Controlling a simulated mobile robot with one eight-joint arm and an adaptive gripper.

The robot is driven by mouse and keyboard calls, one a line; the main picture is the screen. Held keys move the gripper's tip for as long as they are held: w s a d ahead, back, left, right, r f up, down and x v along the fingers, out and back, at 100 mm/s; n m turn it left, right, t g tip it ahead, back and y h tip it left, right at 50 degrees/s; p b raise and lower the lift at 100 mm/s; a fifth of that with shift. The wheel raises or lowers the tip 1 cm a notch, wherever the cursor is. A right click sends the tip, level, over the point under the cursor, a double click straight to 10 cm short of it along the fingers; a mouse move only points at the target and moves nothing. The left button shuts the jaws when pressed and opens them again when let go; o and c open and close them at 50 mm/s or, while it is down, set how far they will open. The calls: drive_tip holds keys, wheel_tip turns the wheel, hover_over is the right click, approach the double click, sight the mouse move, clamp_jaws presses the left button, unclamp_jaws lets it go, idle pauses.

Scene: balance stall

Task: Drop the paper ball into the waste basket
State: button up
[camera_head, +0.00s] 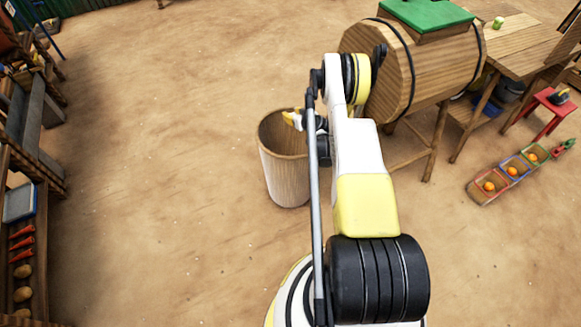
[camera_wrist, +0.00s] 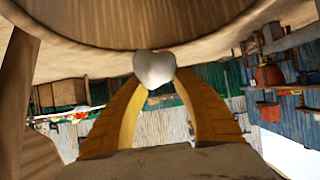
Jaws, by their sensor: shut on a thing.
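The waste basket (camera_head: 285,178) is a tall, round, light wooden bin standing on the sandy ground in the head view. Its top is open. My gripper (camera_head: 291,117) shows at the right part of its mouth, partly hidden by my arm. In the wrist view my yellow fingers are shut on the white paper ball (camera_wrist: 155,68), which sits at their tips. A curved tan rim with a brown wall, which looks like the basket (camera_wrist: 90,40), fills the top of the wrist view. I cannot tell the exact height of the ball over the rim.
A wooden barrel (camera_head: 413,75) on a stand is close on the right of my arm. A wooden table (camera_head: 515,52), a red stool (camera_head: 552,103) and a tray of orange balls (camera_head: 482,197) stand farther right. Shelves line the left edge. The ground left of the basket is clear.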

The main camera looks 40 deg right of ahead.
drive_tip(key=shift+f, duration=0.2)
drive_tip(key=o, duration=0.8)
wheel_tip(320, 180, up, 10)
drive_tip(key=shift+r, duration=0.1)
